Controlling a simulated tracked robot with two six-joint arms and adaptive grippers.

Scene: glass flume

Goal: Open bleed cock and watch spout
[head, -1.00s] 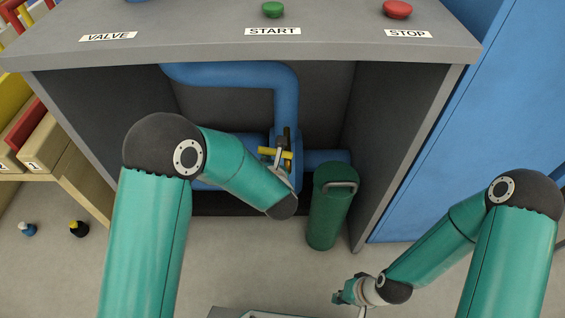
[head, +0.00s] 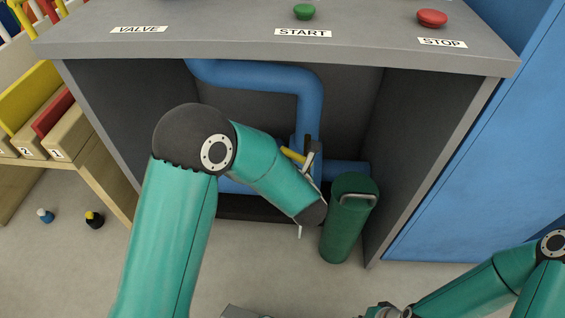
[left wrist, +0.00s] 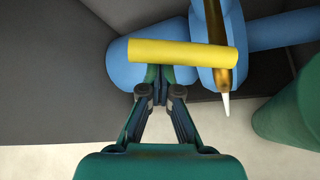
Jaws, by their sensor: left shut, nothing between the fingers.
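The bleed cock's yellow lever (left wrist: 183,52) lies almost level across the blue pipe in the left wrist view. In the head view the lever (head: 293,155) slants and is partly covered by my left arm. My left gripper (left wrist: 158,82) is shut and empty, its fingertips close to the lever's lower edge; I cannot tell whether they touch. A brass spout (left wrist: 227,70) hangs at the right of the lever with a pale tip; I cannot tell whether that tip is water. My right gripper (head: 383,311) is at the bottom edge of the head view, cut off.
Blue pipes (head: 310,95) run inside the grey cabinet, under a top with a green START button (head: 304,12) and red STOP button (head: 432,18). A green cylinder (head: 344,232) with a handle stands right of the lever. A wooden rack (head: 95,165) stands left.

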